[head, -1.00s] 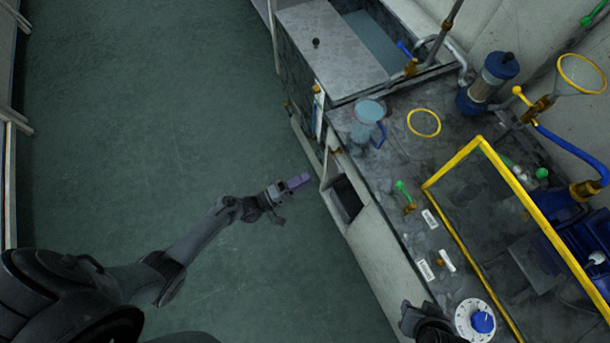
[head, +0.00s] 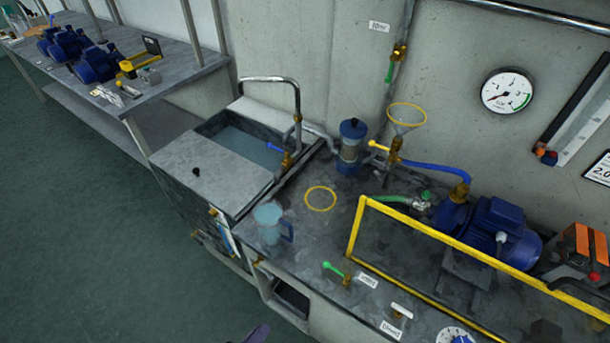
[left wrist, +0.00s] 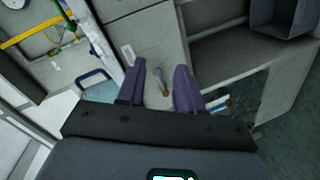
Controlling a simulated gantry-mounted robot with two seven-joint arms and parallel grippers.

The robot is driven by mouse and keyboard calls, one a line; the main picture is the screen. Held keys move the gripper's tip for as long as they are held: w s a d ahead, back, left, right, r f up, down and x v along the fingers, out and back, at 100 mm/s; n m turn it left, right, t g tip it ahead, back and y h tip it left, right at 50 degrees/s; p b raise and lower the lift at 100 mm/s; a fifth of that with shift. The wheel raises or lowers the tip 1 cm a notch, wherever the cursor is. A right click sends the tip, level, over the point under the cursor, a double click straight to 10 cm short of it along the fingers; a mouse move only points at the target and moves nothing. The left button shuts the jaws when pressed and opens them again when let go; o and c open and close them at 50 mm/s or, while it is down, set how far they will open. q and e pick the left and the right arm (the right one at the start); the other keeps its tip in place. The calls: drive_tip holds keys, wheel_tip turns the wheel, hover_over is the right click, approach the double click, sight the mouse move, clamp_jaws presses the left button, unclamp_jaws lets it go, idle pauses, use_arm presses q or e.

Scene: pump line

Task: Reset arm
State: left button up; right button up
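My left gripper (head: 258,333) barely shows at the bottom edge of the head view, as a purple fingertip over the floor beside the bench. In the left wrist view, its two purple fingers (left wrist: 160,85) are spread apart with a gap between them. I see nothing held; a small handle-like piece (left wrist: 162,80) shows behind the gap, seemingly on the cabinet side. My right gripper is outside the present views.
The pump bench carries a jug (head: 268,216), a yellow ring (head: 320,198), a yellow frame (head: 353,232) and a blue pump (head: 495,228). A sink (head: 238,142) adjoins it. A side table (head: 165,80) holds several blue motors. Green floor (head: 90,220) at left is clear.

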use_arm(q)
drive_tip(key=s+a+r+m+g+y, duration=0.35)
drive_tip(key=a+r+y, duration=0.25)
drive_tip(key=r, duration=0.4)
drive_tip(key=s+a+r+m+g+y, duration=0.1)
drive_tip(key=s+a+m+g+y, duration=0.15)
drive_tip(key=s+g, duration=0.3)
wheel_tip(320, 180, up, 38)
drive_tip(key=s+m+p, duration=0.1)
drive_tip(key=p, duration=3.7)
drive_tip(key=shift+s+a+m, duration=0.2)
drive_tip(key=shift+a+m, duration=0.1)
drive_tip(key=shift+a, duration=0.05)
